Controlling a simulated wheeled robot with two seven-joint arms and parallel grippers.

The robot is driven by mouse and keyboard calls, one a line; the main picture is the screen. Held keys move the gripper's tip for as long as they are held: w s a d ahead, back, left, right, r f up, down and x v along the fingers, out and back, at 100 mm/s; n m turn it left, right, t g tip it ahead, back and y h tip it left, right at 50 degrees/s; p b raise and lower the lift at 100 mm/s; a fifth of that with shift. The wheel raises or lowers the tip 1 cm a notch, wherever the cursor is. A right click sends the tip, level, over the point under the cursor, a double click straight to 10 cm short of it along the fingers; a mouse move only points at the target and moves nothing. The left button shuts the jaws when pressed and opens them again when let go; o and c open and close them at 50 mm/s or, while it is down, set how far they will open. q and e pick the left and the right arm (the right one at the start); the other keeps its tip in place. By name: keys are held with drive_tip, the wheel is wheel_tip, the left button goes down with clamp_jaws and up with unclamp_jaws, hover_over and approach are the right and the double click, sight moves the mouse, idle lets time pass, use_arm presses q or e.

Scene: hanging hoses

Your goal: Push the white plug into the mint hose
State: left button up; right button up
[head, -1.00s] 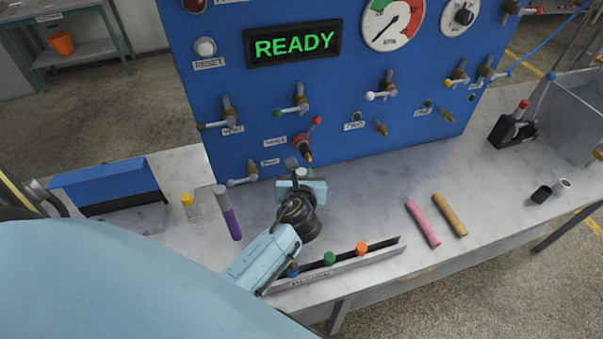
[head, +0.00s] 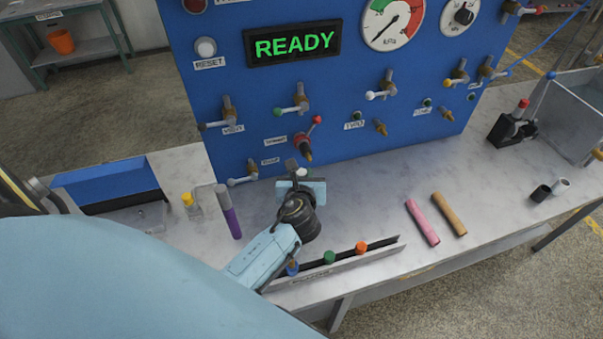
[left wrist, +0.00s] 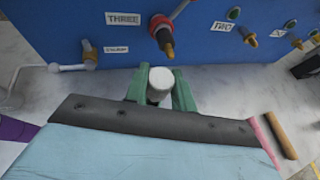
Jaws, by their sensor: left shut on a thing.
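My left gripper (head: 296,172) is shut on the white plug (head: 303,172) and holds it in front of the lower part of the blue panel. In the left wrist view the plug (left wrist: 159,85) is a pale round-ended cylinder between the two green fingers of my left gripper (left wrist: 160,95). Its lower part is hidden by the gripper. I cannot make out a mint hose in either view. My right gripper is not in view.
The blue panel (head: 235,115) with valves and nozzles stands behind the gripper. A rack (head: 345,262) with blue, green and orange plugs lies in front.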

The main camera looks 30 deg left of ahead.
use_arm(q)
drive_tip(key=shift+f+b, duration=0.9)
drive_tip(key=shift+f, duration=0.8)
drive_tip(key=o, duration=1.1)
drive_tip(key=shift+c, duration=0.2)
drive_tip(key=shift+s, duration=0.1)
drive_tip(key=v, duration=1.3)
